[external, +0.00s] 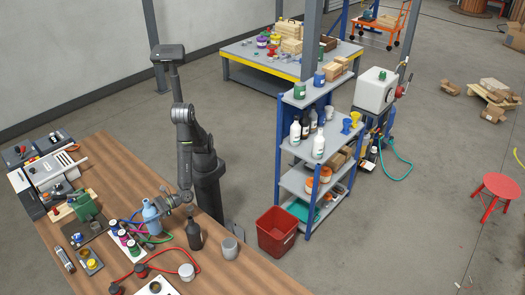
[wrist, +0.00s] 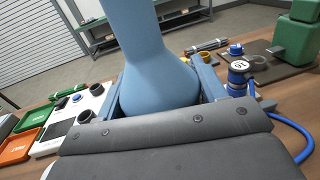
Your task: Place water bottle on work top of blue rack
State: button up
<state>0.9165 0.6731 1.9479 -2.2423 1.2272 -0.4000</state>
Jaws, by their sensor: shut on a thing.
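The water bottle is a light blue bottle (external: 151,220) at the left part of the wooden table. My gripper (external: 166,204) reaches it from the right and is shut around it. In the wrist view the blue bottle (wrist: 158,62) stands between my jaws (wrist: 160,95), its wide lower body gripped. Its base is hidden, so I cannot tell whether it touches the table. The blue rack (external: 279,150) stands right of my arm, across a floor gap. Its grey top surface (external: 303,101) carries a green can, a blue can and boxes.
Near the bottle are coloured hoses, small jars and a green block (external: 85,204). A dark bottle (external: 194,234) and a grey cup (external: 229,248) stand to its right. A red bin (external: 277,232) sits before the rack. White bottles (external: 318,145) and blue and yellow cups occupy the rack's second shelf.

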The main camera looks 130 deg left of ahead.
jog(key=w+f, duration=0.5)
jog(key=f, duration=0.2)
jog(key=shift+w+d, duration=0.15)
jog(key=shift+f, duration=0.15)
jog(key=o, duration=1.8)
jog(key=a+r, duration=0.1)
jog(key=r, duration=0.1)
jog(key=a+r, duration=0.4)
jog(key=shift+w, duration=0.4)
jog(key=shift+o, duration=0.5)
jog(key=shift+r, duration=0.6)
